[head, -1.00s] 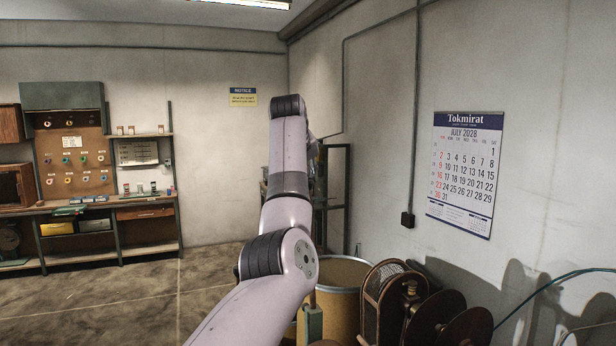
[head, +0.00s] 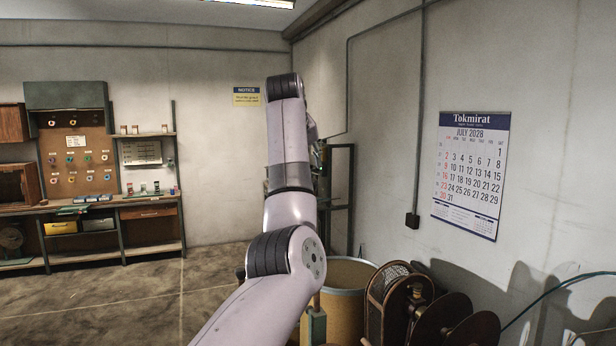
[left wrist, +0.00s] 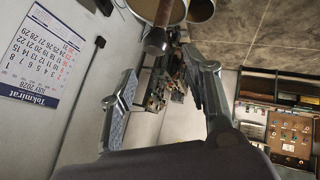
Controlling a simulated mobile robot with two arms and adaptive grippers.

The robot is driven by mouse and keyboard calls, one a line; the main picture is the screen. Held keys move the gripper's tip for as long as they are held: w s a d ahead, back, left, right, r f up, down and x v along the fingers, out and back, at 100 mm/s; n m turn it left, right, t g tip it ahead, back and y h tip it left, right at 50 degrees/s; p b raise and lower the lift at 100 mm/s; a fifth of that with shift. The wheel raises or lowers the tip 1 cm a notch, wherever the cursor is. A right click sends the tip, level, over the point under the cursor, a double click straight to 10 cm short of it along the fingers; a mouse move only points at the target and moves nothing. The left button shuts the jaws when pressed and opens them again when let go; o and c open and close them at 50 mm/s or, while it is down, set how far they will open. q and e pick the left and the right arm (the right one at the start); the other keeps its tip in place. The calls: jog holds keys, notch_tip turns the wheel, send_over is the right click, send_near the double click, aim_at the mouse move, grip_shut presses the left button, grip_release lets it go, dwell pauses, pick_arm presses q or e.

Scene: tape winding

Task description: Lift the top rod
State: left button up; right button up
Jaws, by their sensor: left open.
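My left arm rises through the middle of the head view, and its gripper (head: 312,135) is mostly hidden behind the last link. In the left wrist view my left gripper (left wrist: 160,65) has its two fingers spread apart, with nothing held between them. A brown rod-like piece with a dark, blunt end (left wrist: 157,38) comes in from the top edge, near the fingertips. I cannot tell whether it is the top rod or how far it is from the fingers. My right gripper is not in view.
A round drum (head: 345,303) and dark reels (head: 448,322) stand low by the right wall. A dark metal frame (head: 341,190) stands behind my arm. A workbench (head: 100,203) with a pegboard is at the back left. The floor between is open.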

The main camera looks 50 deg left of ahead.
pick_arm(q)
jog(key=v, duration=0.6)
jog(key=shift+s+d+r, duration=0.15)
jog(key=shift+s+r, duration=0.05)
jog(key=shift+s, duration=0.05)
jog(key=shift+d, duration=0.1)
